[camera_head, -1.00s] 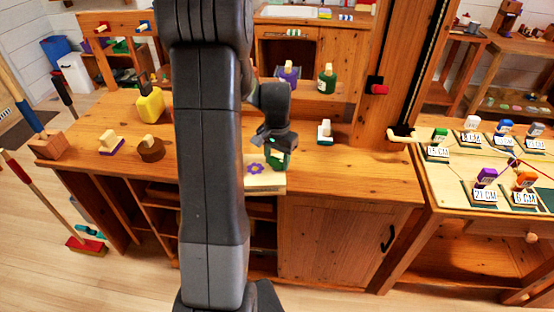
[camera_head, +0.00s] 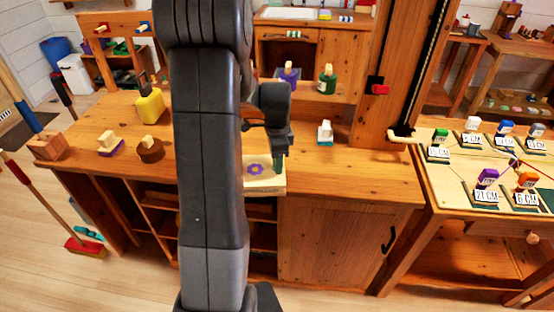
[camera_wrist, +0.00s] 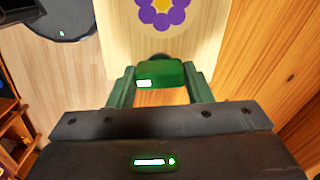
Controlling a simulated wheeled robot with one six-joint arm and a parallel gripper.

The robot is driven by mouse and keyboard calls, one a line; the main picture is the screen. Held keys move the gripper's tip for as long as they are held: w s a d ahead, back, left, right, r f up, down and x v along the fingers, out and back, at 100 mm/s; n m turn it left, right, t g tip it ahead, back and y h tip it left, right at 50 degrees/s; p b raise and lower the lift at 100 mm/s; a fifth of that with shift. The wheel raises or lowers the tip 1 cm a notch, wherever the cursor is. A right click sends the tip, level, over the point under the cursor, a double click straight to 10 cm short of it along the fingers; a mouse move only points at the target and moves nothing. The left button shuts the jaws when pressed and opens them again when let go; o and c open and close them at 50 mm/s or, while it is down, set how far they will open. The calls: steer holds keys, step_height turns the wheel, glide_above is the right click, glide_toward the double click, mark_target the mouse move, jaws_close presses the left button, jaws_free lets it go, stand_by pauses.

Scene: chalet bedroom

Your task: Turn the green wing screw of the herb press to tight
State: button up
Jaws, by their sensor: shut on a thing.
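The herb press (camera_head: 263,184) is a pale wooden board with a purple flower on it, at the front edge of the wooden counter. It also fills the upper middle of the wrist view (camera_wrist: 190,45), with the flower's yellow centre showing. The green wing screw (camera_wrist: 160,73) lies across the press's near end, with a small white mark at its left. My gripper (camera_wrist: 160,85) is shut on the wing screw, one finger at each side of it. In the head view my gripper (camera_head: 279,160) points down at the right part of the press; the screw cannot be made out clearly there.
On the counter (camera_head: 345,172) stand a white-and-teal block (camera_head: 325,133), a round brown block (camera_head: 150,150), a purple-based block (camera_head: 109,145) and a yellow bottle (camera_head: 149,106). A wooden post (camera_head: 400,70) rises behind at right.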

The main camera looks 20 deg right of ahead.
steer(key=shift+m, duration=0.6)
steer(key=o, duration=1)
step_height(320, 180, up, 14)
steer(key=shift+f, duration=0.1)
stand_by(0.4)
